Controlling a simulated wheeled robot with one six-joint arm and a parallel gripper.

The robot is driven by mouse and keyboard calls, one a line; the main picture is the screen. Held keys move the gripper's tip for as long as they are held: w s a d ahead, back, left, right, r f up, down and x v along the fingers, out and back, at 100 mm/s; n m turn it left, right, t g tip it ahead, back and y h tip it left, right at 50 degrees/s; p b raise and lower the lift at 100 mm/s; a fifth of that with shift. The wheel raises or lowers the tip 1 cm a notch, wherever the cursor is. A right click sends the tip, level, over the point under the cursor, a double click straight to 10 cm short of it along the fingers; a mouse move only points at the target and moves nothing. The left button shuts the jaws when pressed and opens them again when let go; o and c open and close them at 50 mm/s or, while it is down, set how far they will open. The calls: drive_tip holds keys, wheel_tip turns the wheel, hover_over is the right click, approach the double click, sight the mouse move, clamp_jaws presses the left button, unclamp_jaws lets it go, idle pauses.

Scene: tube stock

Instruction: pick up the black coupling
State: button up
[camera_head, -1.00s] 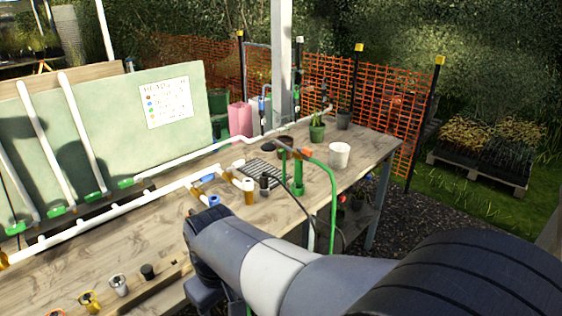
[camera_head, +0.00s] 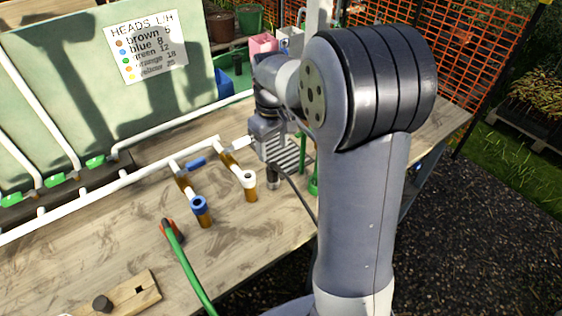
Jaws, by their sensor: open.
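A small dark, black-topped fitting (camera_head: 273,178) stands on the workbench just below my gripper, beside the slotted grey tray. A short black round piece (camera_head: 102,304) sits on a wooden block (camera_head: 150,292) at the front left. I cannot tell for sure which of the two is the black coupling. My gripper (camera_head: 270,152) is open above the bench, close over the first dark fitting. My arm hides part of the space behind it, and the fingers are small and hard to make out.
White piping (camera_head: 110,187) with brown, blue and white-topped ends crosses the bench (camera_head: 110,240) left of my gripper. A blue-collared fitting (camera_head: 201,208) and a white-topped one (camera_head: 249,182) stand nearby. A green hose (camera_head: 186,268) arches in front.

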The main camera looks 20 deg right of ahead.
sight(273, 170)
drive_tip(key=f, duration=0.6)
drive_tip(key=f+p, duration=0.1)
drive_tip(key=f, duration=0.2)
drive_tip(key=shift+s+a, duration=0.2)
drive_tip(key=shift+s, duration=0.05)
drive_tip(key=shift+c, duration=0.2)
drive_tip(key=c, duration=1)
